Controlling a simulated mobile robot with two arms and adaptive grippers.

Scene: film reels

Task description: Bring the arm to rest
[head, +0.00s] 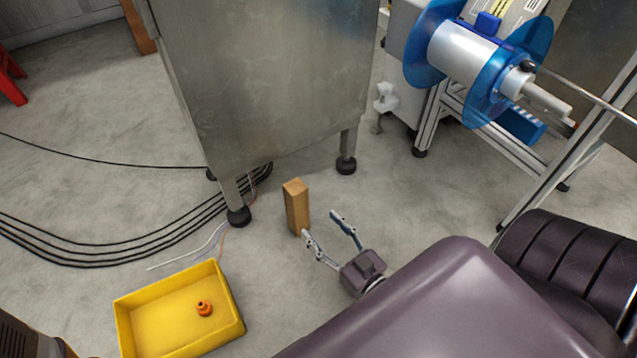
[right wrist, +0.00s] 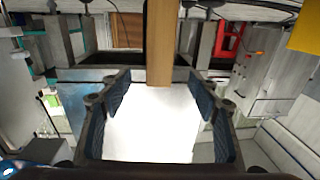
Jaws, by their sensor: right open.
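My right gripper (head: 319,223) is open, below the middle of the head view. Its two fingers point up and left, away from my dark purple arm. In the right wrist view the fingers (right wrist: 158,85) stand wide apart, with nothing between the pads but a bright white background patch. A wooden block (head: 296,203) stands upright near the left fingertip. It also shows in the right wrist view (right wrist: 160,40), beyond the fingertips. I cannot tell whether the fingertip touches it. My left gripper is not in view.
A yellow bin (head: 122,325) with a small orange part (head: 204,308) inside stands at the lower left. A metal cabinet (head: 260,75) on legs stands behind the block. A blue reel (head: 490,75) on a frame stands at the upper right. Black cables (head: 110,259) cross the floor at left.

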